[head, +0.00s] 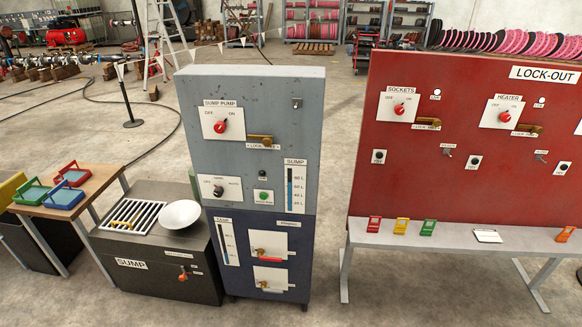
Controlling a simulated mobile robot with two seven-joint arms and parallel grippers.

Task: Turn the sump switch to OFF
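The sump pump switch is a red rotary knob (222,126) on a white plate. The plate is on the upper front of a grey cabinet (240,90), under a SUMP PUMP label (220,103). OFF is printed at the plate's upper left and ON at its upper right. The knob is too small to tell surely which word it points to. A brass lock lever (260,139) sits at the plate's lower right. Neither of my grippers shows in the head view.
Below are a black selector (217,190), a green button (263,196) and a SUMP level gauge (290,188). A black sump box (150,280) with a white bowl (180,214) stands left. A red lock-out board (450,180) stands right behind a grey bench (390,236). Floor between is clear.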

